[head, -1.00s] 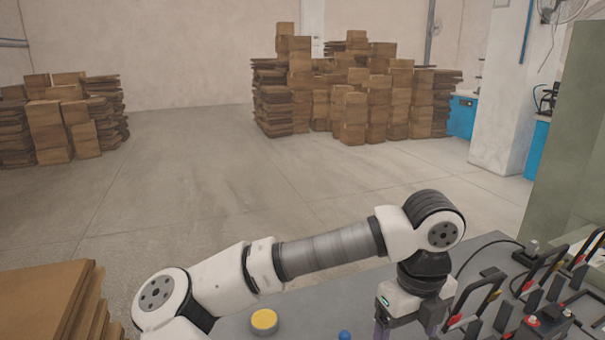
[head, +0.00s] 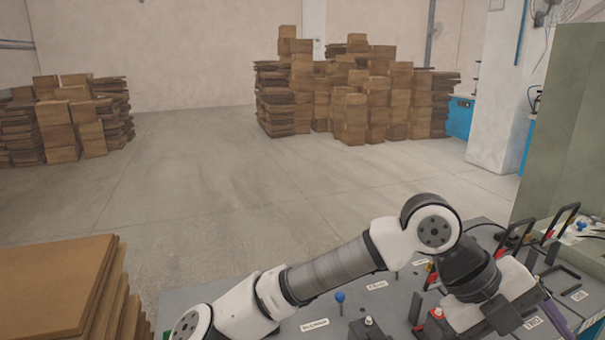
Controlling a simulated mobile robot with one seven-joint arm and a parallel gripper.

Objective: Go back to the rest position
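My white and grey arm reaches from the bottom left over the grey work table (head: 190,297) to the right. Its wrist is bent over the table's right part. My gripper (head: 560,318) is at the bottom right, tilted, with a bit of purple finger showing. Its fingertips are cut off or hidden, so I cannot tell whether it is open, shut or holding anything.
Black-handled clamps (head: 553,233) stand on the table near my wrist. A blue knob (head: 340,297) stands in front of my arm. Brown cardboard (head: 55,285) is stacked at the lower left. Box stacks (head: 350,95) stand far back. The floor between is clear.

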